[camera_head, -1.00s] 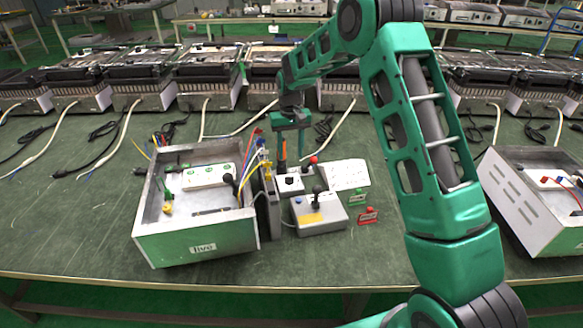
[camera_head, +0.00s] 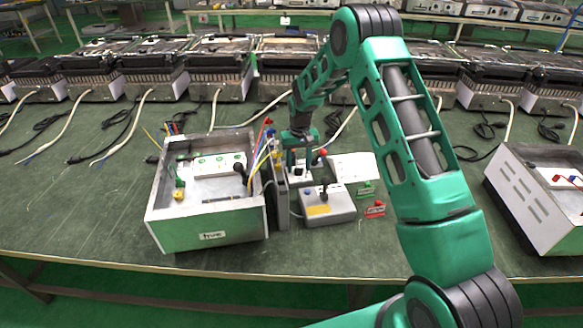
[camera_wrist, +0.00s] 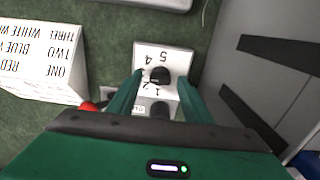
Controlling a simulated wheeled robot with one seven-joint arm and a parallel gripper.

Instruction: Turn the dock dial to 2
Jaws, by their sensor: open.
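The dock dial is a black round knob (camera_wrist: 160,75) on a white plate (camera_wrist: 150,55). In the wrist view the plate shows upside-down numbers, with 5 and 4 above the knob and 1 and 2 below it. My gripper (camera_wrist: 160,80) is open, with one green finger on each side of the knob. I cannot tell whether the fingers touch it. In the head view my gripper (camera_head: 299,163) is low over the small white-topped dock (camera_head: 302,175), and the knob is hidden there.
A grey control box (camera_head: 328,210) with a black-knobbed lever stands just in front, and a red-balled lever (camera_head: 322,153) is close right. An open metal case (camera_head: 208,238) with wires stands left. Red and green clips lie right.

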